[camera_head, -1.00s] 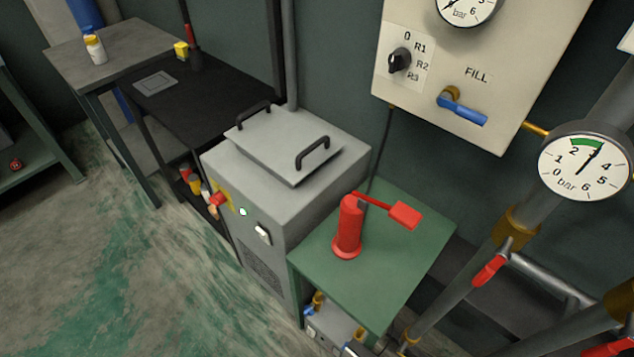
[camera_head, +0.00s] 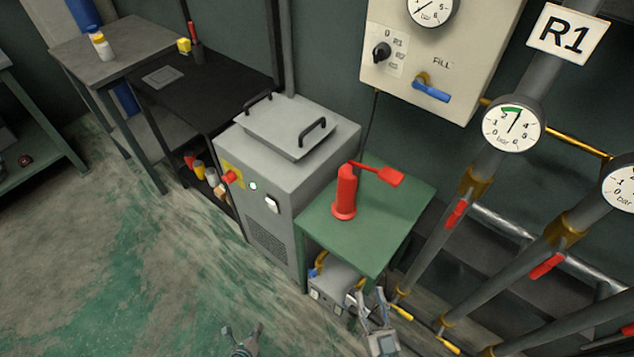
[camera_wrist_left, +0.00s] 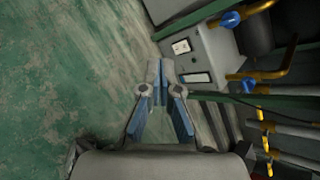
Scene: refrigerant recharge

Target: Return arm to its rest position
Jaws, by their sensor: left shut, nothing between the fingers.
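My left gripper (camera_head: 243,338) is low at the bottom edge of the head view, over bare floor and left of the green table. In the left wrist view its two fingers (camera_wrist_left: 160,72) meet at the tips with nothing between them. My right gripper (camera_head: 372,298) is at the lower middle of the head view, in front of the green table's lower part. It is too small to tell whether its fingers are apart. No held object shows in it.
The green table (camera_head: 400,215) carries a red hand pump (camera_head: 345,193). A grey machine (camera_head: 270,200) stands left of it. A grey box (camera_head: 325,290) sits under the table. Pipes with a gauge (camera_head: 513,124) and red-handled valves (camera_head: 547,265) are right. Floor at left is clear.

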